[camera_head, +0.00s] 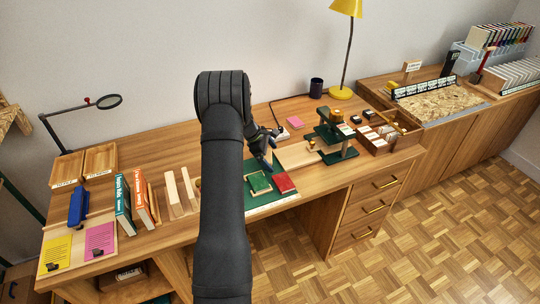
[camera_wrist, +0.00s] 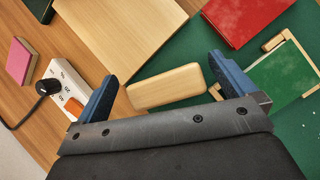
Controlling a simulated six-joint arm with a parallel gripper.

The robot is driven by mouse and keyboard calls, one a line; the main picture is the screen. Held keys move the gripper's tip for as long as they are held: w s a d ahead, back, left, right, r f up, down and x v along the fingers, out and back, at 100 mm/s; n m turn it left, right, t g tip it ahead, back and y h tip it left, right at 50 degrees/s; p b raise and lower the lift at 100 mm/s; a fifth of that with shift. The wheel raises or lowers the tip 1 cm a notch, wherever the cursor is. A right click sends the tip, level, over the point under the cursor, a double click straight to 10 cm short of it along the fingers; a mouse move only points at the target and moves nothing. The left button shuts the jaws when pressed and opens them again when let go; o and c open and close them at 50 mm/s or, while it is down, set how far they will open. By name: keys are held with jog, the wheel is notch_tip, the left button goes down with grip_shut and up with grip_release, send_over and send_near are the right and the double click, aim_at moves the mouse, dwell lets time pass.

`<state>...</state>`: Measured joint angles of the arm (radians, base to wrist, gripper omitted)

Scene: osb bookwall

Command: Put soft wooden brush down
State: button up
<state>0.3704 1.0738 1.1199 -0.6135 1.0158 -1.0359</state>
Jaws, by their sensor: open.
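The soft wooden brush (camera_wrist: 166,87) shows in the wrist view as a pale, rounded wooden block over the edge of the green mat (camera_wrist: 188,50). My gripper (camera_wrist: 163,92) is open, with one blue finger on either side of the brush and a visible gap at each end. I cannot tell whether the brush rests fully on the surface. In the head view my gripper (camera_head: 268,160) is low over the desk at the mat's back edge, and the brush cannot be made out there.
A green book (camera_wrist: 282,78) and a red book (camera_wrist: 245,15) lie on the mat. A pale wooden board (camera_wrist: 120,30) lies beside it. A white power strip (camera_wrist: 68,85) and a pink block (camera_wrist: 20,60) are at left. A green press (camera_head: 335,135) stands to the right.

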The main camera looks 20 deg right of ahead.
aim_at(270, 156)
jog(key=v, duration=1.2)
jog(key=x, duration=1.2)
jog(key=shift+f, duration=0.2)
notch_tip(270, 156, up, 3)
jog(key=shift+r, duration=0.65)
